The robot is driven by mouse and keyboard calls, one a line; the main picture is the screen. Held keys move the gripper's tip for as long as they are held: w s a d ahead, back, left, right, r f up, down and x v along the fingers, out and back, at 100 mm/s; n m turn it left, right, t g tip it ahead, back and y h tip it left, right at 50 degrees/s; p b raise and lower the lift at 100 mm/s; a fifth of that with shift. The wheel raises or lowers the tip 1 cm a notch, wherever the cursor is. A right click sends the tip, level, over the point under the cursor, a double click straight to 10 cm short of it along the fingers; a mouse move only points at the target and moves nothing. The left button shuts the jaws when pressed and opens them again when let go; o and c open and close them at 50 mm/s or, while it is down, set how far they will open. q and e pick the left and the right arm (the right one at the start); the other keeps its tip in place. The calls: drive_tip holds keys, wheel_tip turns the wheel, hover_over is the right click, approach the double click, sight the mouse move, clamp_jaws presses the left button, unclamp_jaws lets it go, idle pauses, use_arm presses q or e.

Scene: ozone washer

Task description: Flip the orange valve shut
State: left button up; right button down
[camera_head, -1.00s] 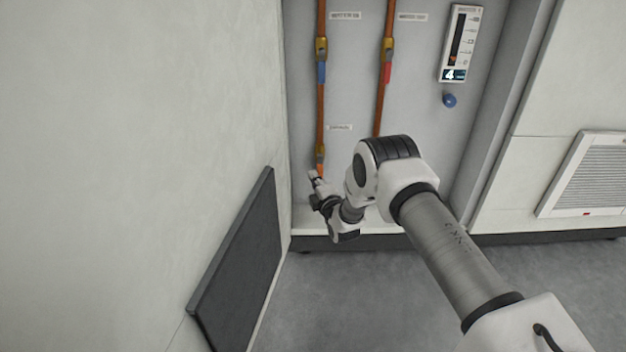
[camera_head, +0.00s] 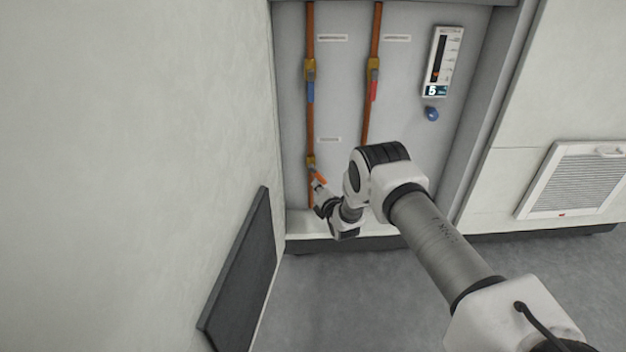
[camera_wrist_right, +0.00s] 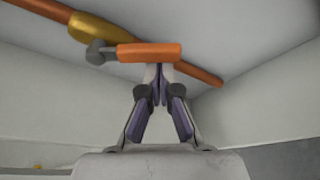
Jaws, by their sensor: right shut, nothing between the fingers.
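The orange valve handle (camera_head: 319,179) is at the low end of the left copper pipe, below its brass valve body (camera_head: 311,161). It points down and to the right, at a slant to the pipe. In the right wrist view the handle (camera_wrist_right: 150,52) angles away from the pipe, and the brass body (camera_wrist_right: 93,27) is at upper left. My right gripper (camera_wrist_right: 158,70) is shut and empty, its tips at the handle's lower edge; I cannot tell whether they touch. In the head view the right gripper (camera_head: 318,189) is just below the handle. My left gripper is not in view.
Higher up are a blue-handled valve (camera_head: 310,91) and a red-handled valve (camera_head: 373,90). A gauge (camera_head: 441,61) showing 5 and a blue knob (camera_head: 432,113) are at right. A dark panel (camera_head: 240,270) leans along the left wall. A ledge (camera_head: 300,224) runs below the pipes.

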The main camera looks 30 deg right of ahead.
drive_tip(key=shift+s+d+r+n+g+p, duration=0.35)
drive_tip(key=shift+d+r+n+p, duration=0.4)
drive_tip(key=shift+p, duration=0.45)
drive_tip(key=shift+s+d+r+p, duration=0.2)
drive_tip(key=shift+d+r+p, duration=0.4)
drive_tip(key=shift+p, duration=0.65)
drive_tip(key=shift+s+d+r+p, duration=0.2)
drive_tip(key=shift+d+r+p, duration=0.2)
drive_tip(key=shift+r+p, duration=0.55)
drive_tip(key=shift+w+d+p, duration=0.1)
drive_tip(key=shift+p, duration=0.25)
drive_tip(key=f+v, duration=0.1)
drive_tip(key=v, duration=1.1)
drive_tip(key=shift+a, duration=0.35)
